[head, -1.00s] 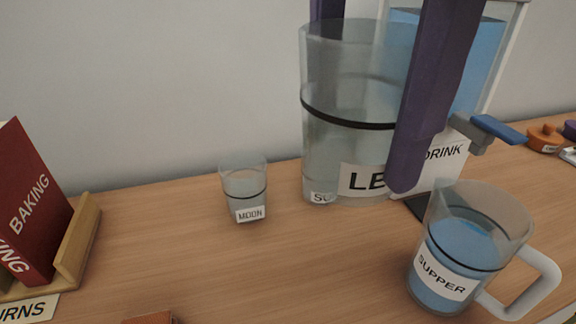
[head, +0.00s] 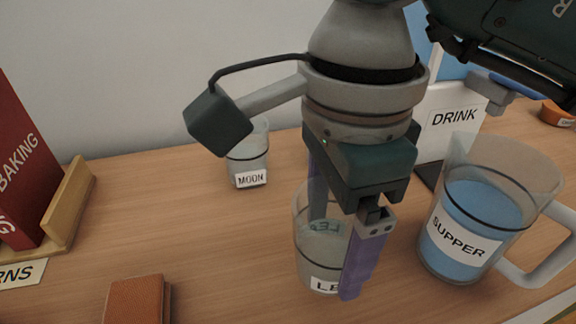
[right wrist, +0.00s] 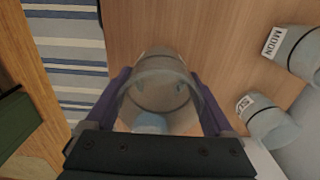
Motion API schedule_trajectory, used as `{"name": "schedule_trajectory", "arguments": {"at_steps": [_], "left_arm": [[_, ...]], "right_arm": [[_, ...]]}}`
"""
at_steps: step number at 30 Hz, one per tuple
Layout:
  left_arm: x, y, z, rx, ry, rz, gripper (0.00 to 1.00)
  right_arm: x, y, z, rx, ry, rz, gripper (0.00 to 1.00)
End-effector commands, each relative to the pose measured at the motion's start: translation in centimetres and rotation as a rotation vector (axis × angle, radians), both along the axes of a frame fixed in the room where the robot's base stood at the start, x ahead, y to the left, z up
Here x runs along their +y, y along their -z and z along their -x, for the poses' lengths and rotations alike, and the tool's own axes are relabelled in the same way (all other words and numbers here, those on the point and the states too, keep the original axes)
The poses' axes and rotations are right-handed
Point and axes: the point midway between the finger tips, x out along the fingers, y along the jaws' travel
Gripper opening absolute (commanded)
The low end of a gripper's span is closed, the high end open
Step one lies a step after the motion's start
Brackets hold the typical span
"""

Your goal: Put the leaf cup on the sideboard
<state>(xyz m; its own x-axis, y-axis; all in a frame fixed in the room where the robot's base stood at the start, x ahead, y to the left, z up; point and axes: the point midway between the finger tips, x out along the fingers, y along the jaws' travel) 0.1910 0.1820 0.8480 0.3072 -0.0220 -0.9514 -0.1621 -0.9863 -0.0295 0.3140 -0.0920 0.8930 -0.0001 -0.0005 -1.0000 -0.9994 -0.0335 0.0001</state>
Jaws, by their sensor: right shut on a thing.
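The leaf cup (head: 308,250) is a clear cup with a white label showing "LE"; the rest of the label is covered by a finger. My right gripper (head: 336,250) is shut on its sides with purple fingers, and the cup is upright. It stands on or just above the wooden sideboard top (head: 215,225); I cannot tell which. In the right wrist view the leaf cup (right wrist: 160,92) sits between both fingers (right wrist: 160,100), seen from above over the wood. My left gripper is not in view.
A MOON cup (head: 248,160) stands behind left. A SUPPER jug (head: 465,235) with blue liquid is close on the right. A DRINK dispenser (head: 450,118) stands behind. A brown box-like item (head: 135,300) and a book rack (head: 65,210) are left. Another labelled cup (right wrist: 270,122) shows in the wrist view.

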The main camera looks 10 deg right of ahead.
Motion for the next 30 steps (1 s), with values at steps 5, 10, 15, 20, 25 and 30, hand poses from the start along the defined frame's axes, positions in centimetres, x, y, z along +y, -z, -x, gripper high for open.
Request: {"name": "schedule_trajectory", "arguments": {"at_steps": [5,10,15,20,25,30], "left_arm": [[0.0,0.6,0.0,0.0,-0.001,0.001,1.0],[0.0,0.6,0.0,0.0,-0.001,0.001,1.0],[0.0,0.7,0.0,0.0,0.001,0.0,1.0],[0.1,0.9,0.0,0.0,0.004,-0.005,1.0],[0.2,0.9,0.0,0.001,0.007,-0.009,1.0],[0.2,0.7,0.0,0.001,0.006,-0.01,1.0]], "right_arm": [[0.0,2.9,0.1,0.003,0.001,0.0,0.33],[0.0,3.8,0.0,-0.001,-0.002,0.0,0.33],[0.0,3.8,0.0,-0.001,-0.001,0.0,0.33],[0.0,4.1,0.0,0.0,-0.001,0.0,0.93],[0.0,4.0,0.0,0.0,-0.001,0.001,1.0],[0.0,3.8,0.0,0.0,-0.001,0.0,1.0]]}}
